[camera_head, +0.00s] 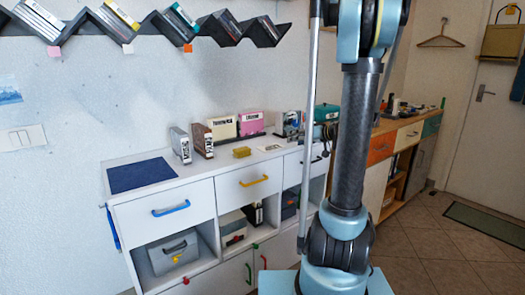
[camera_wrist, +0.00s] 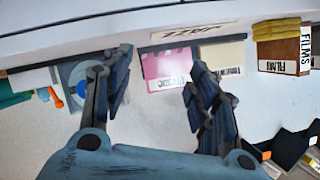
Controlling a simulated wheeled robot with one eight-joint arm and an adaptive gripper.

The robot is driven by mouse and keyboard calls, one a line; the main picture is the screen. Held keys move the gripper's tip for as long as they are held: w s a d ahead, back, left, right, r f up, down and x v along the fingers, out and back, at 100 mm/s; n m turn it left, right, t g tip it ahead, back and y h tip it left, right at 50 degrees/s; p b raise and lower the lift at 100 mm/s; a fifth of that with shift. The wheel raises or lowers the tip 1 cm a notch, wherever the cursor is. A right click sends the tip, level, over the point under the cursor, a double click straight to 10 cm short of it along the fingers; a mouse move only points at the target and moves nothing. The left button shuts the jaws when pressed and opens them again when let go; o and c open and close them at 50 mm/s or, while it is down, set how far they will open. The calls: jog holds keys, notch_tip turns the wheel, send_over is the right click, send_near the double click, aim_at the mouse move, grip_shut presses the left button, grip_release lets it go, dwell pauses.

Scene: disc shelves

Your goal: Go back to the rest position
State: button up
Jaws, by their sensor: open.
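My gripper (camera_wrist: 160,60) is open and empty in the wrist view, its two dark fingers spread wide. Beyond and between the fingers a pink box (camera_wrist: 165,66) stands against the wall, and no finger is seen closed on it. The wrist picture is turned over, with the white cabinet top (camera_wrist: 75,28) along its upper edge. In the head view my upright arm covers the right middle, and my gripper does not show there. The pink box (camera_head: 250,123) stands at the back of the cabinet top.
A cream box (camera_head: 222,129), a brown box (camera_head: 203,139), a grey-white box (camera_head: 180,145) and a yellow block (camera_head: 242,152) stand near the pink box. A zigzag shelf (camera_head: 160,27) with discs hangs above. A dark blue mat (camera_head: 142,174) lies at left. Tiled floor (camera_head: 435,250) is open at right.

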jog(key=s+a+f+g+h, duration=0.1)
jog(key=s+a+g, duration=0.1)
jog(key=s, duration=0.4)
jog(key=s+a+f+g+h, duration=0.1)
jog(key=s+a+f, duration=0.1)
jog(key=s, duration=0.3)
jog(key=s+d+f+m+g+h, duration=0.1)
jog(key=s+d+f+h, duration=0.1)
jog(key=s, duration=0.6)
jog(key=s+d+f+m+g+h, duration=0.1)
jog(key=s+d+f+g+h, duration=0.1)
jog(key=s+f, duration=0.3)
jog(key=s+d+f+m+g+h, duration=0.1)
jog(key=s+d+f+m+h, duration=0.1)
jog(key=s, duration=1.1)
jog(key=shift+d+f+g+h, duration=0.3)
jog(key=shift+d+f+h, duration=0.15)
jog(key=shift+f+h, duration=0.45)
jog(key=shift+w+f, duration=0.15)
jog(key=shift+w, duration=0.3)
